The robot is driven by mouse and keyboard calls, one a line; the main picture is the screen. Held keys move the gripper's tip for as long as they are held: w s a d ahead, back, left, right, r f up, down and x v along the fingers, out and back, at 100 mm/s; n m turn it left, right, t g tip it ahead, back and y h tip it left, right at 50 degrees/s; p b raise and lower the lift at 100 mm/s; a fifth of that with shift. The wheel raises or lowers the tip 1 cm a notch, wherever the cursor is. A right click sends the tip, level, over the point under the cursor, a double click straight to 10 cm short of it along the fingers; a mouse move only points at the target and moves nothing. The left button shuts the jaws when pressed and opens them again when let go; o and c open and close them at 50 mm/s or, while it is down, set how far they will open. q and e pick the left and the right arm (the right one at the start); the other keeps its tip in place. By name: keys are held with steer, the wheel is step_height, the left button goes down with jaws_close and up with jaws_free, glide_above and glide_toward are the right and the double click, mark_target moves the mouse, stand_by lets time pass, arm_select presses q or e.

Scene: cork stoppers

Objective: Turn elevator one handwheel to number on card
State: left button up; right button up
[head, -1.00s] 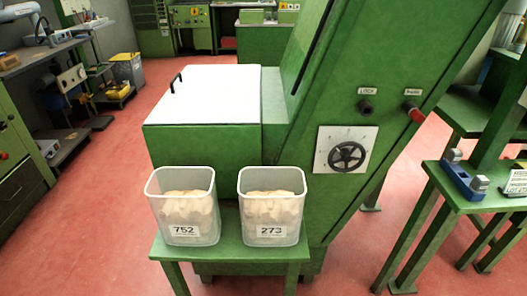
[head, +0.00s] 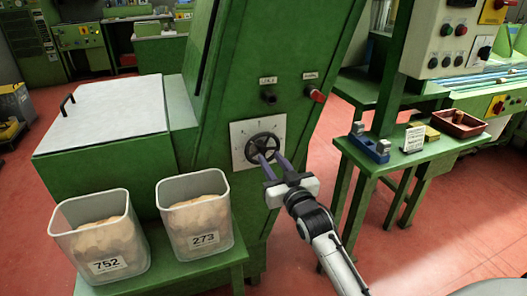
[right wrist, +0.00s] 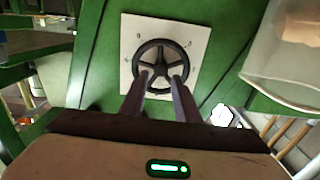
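The black handwheel (head: 263,147) with spokes sits on a white square plate (head: 238,128) on the sloping green elevator housing. In the right wrist view the handwheel (right wrist: 160,58) is face-on, with small unreadable marks around it. My right gripper (head: 272,160) is at the wheel. Its two fingers are apart, their tips at the lower part of the wheel; the gap between them shows the wheel's lower spoke area. I cannot tell whether they touch it. A small white card (head: 414,138) stands on the right green table; its writing is too small to read. My left gripper is out of view.
Above the wheel are a black lock knob (head: 269,97) and a red-tipped handle (head: 316,95). A blue device (head: 369,147) and a brown tray (head: 458,124) sit on the right table.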

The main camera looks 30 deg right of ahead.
mark_target(264, 150)
steer(key=x, duration=0.6)
steer(key=shift+w+b, duration=0.3)
steer(key=shift+w, duration=0.05)
jaws_close()
